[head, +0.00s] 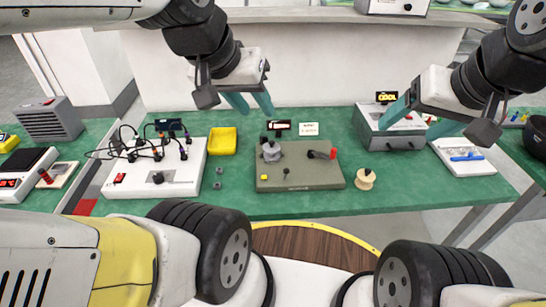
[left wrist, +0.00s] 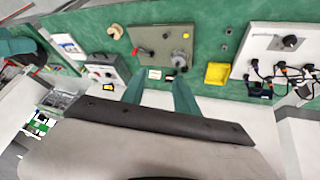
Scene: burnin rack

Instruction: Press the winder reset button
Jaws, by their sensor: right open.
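The winder (head: 300,183) is a flat olive-grey box on the green bench in the head view. The winder also shows in the left wrist view (left wrist: 157,42). My left gripper (head: 250,103) is open and empty, above and behind the winder's left part; its spread fingers show in the left wrist view (left wrist: 158,82). My right gripper (head: 424,117) is open and empty, above the grey box at the right.
A wooden spool (head: 365,179) sits right of the winder. A grey display box (head: 388,136) stands further right. The bench (head: 420,190) is clear at front right.

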